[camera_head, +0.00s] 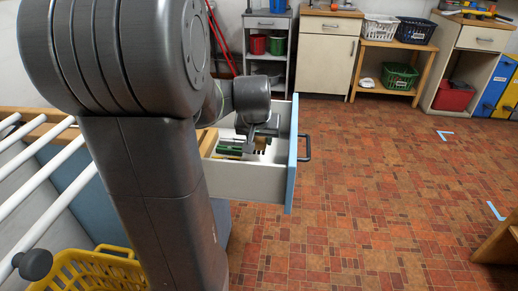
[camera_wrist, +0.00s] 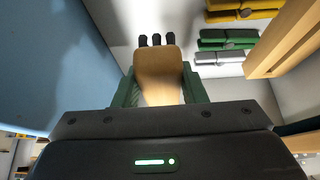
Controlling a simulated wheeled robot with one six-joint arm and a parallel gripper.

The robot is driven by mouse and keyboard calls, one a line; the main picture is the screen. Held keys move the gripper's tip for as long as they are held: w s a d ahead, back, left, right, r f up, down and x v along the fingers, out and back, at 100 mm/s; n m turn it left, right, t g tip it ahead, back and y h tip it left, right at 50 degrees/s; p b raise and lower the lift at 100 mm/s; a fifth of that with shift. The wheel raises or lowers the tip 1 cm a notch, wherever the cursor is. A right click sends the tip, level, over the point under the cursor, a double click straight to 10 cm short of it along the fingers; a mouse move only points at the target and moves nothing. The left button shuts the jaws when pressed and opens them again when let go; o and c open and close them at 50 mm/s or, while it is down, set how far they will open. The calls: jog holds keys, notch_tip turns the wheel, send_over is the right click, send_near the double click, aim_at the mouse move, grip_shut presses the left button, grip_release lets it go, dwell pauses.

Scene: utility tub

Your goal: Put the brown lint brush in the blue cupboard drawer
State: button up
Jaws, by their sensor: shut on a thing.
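The blue-fronted drawer (camera_head: 293,165) is pulled open, with pale inner walls. My gripper (camera_head: 259,138) reaches down inside it. In the wrist view my gripper is shut on the brown lint brush (camera_wrist: 158,72), whose tan body stands between the green-sided fingers. Several dark stubs (camera_wrist: 155,40) show at the brush's far end. Whether the brush touches the drawer floor, I cannot tell. In the head view the brush is too small and hidden to make out clearly.
Clothes-pegs lie in the drawer beside the brush: yellow (camera_wrist: 243,12), green (camera_wrist: 226,38) and grey (camera_wrist: 218,57). A wooden edge (camera_wrist: 292,40) borders the drawer. A white-barred rack (camera_head: 40,170) and yellow basket (camera_head: 95,270) stand at left. The tiled floor (camera_head: 390,190) is open at right.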

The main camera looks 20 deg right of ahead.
aim_at(259, 150)
notch_tip(259, 150, down, 3)
jog(key=shift+r, duration=0.3)
jog(key=shift+s+a+f+b, duration=0.1)
jog(key=shift+s+f+b, duration=0.05)
jog(key=shift+f+b, duration=0.55)
jog(key=o, duration=1.1)
jog(key=shift+f, duration=0.2)
jog(key=shift+r, duration=0.3)
jog(key=p+v, duration=0.4)
jog(key=v, duration=0.9)
jog(key=shift+w+r, duration=0.15)
jog(key=shift+w, duration=0.2)
